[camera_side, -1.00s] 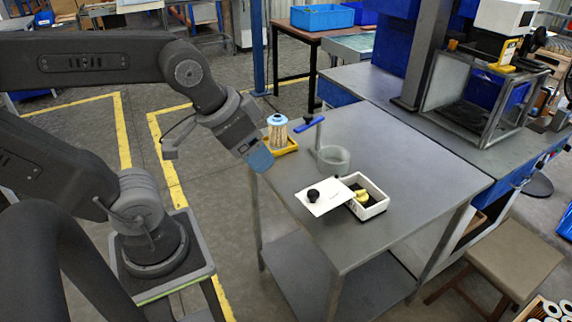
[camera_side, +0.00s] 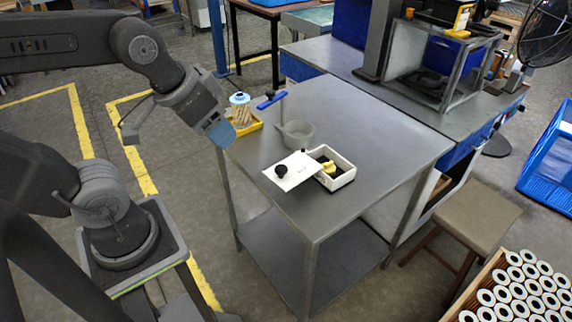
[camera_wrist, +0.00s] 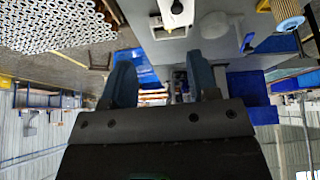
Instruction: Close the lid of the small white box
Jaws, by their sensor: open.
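The small white box (camera_side: 342,181) sits on the grey metal table near its front edge, open at the top, with a yellow item and dark lining inside. Its white lid (camera_side: 297,176) lies open to the left of the box, with a black knob (camera_side: 281,171) on it. I cannot tell how the lid joins the box. My gripper (camera_side: 218,134) is open and empty, raised beyond the table's left edge, apart from the lid. In the wrist view its fingers (camera_wrist: 160,60) are spread, with the lid (camera_wrist: 172,17) beyond them at the top.
A filter cartridge (camera_side: 240,110) stands in a yellow tray (camera_side: 250,127) near my gripper, beside a blue-topped stand (camera_side: 269,100). The table's right side (camera_side: 385,125) is clear. A crate of cartridges (camera_side: 455,309) lies lower right.

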